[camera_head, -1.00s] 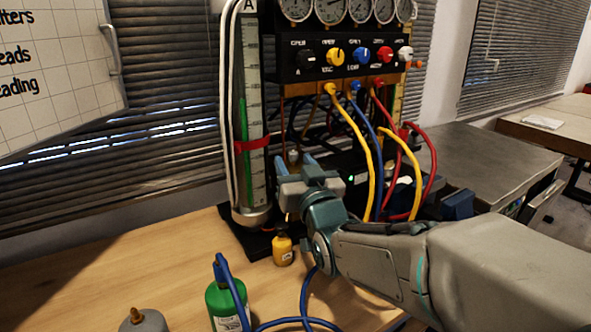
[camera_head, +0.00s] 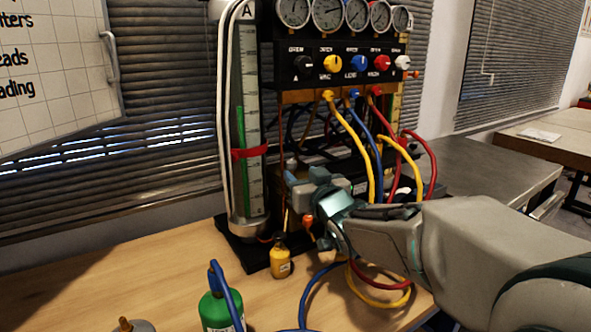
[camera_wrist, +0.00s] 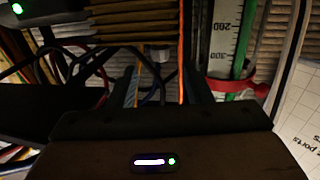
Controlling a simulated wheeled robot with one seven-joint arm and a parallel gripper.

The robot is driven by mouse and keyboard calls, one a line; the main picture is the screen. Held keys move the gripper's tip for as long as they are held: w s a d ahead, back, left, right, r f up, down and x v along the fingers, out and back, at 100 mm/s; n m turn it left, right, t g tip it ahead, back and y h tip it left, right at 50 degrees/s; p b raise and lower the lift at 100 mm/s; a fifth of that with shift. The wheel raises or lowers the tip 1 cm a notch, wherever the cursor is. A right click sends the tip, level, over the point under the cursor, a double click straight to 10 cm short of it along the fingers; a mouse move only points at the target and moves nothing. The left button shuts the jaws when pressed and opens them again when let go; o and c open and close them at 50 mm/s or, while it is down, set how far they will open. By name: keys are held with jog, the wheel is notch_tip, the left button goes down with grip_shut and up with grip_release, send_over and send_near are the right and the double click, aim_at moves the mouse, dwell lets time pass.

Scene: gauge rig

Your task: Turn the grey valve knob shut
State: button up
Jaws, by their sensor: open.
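The gauge rig (camera_head: 345,70) stands on the wooden table, with a black, yellow, blue, red and white knob in a row on its panel. A small grey knob-like part (camera_head: 291,163) shows low on the rig, right of the clear column; I take it for the grey valve knob, though it is partly hidden. In the wrist view a grey part (camera_wrist: 161,55) shows ahead, between the fingers. Contact with the knob cannot be told.
The column (camera_head: 250,120) with green fluid and a red band stands left of my gripper. A small yellow bottle (camera_head: 280,262) and a green bottle (camera_head: 221,310) stand in front. Yellow, blue and red hoses (camera_head: 352,140) hang close to my arm.

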aim_at(293, 167)
jog(key=x, duration=0.6)
jog(key=shift+a, duration=0.1)
grip_shut()
